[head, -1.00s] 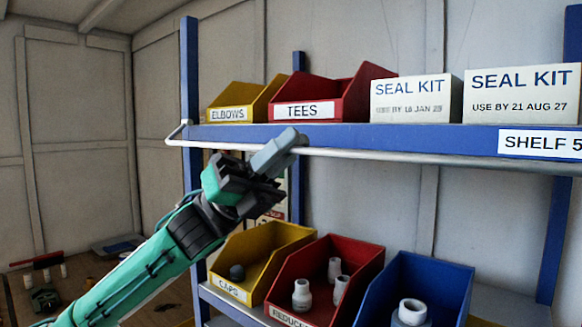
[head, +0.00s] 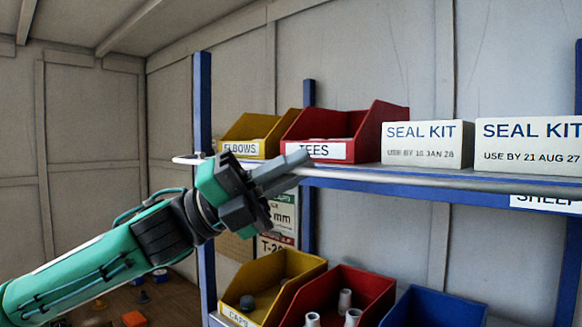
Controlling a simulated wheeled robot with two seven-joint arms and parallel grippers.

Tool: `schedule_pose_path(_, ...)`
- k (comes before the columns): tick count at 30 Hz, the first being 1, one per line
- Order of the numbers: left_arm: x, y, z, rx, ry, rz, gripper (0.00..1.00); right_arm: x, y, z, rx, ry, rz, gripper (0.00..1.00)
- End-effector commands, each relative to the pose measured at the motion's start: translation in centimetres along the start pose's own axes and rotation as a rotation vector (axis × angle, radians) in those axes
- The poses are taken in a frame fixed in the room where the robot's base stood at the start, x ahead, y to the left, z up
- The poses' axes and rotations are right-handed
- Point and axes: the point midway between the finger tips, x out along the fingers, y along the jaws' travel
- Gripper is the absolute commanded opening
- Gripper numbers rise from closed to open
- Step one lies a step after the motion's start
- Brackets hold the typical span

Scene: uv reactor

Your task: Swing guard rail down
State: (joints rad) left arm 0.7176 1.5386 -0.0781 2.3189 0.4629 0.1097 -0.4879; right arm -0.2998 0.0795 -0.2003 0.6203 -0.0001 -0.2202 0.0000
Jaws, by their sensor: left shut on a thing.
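The guard rail (head: 400,179) is a thin silver bar running along the front of the blue upper shelf. In the picture the bar crosses the upper part of the shelf edge and the top of the shelf label. My left gripper (head: 288,168) comes in from the left and is shut on the guard rail near the TEES bin. The fingers hide the rail there, so the exact contact is not visible. My right gripper is not in view.
A yellow ELBOWS bin (head: 250,128), a red TEES bin (head: 312,122) and two SEAL KIT boxes (head: 427,144) stand on the upper shelf behind the rail. Yellow CAPS, red and blue bins (head: 440,306) stand below. Open space lies left of the shelf.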

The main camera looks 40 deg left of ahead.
Motion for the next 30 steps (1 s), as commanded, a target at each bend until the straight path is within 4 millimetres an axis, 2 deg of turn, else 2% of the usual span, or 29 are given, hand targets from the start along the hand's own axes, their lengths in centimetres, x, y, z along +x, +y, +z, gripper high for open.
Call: schedule_pose_path(30, 0.9, -1.4, 0.9, -0.176, -0.001, 0.182, 0.00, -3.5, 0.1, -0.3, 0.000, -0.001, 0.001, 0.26)
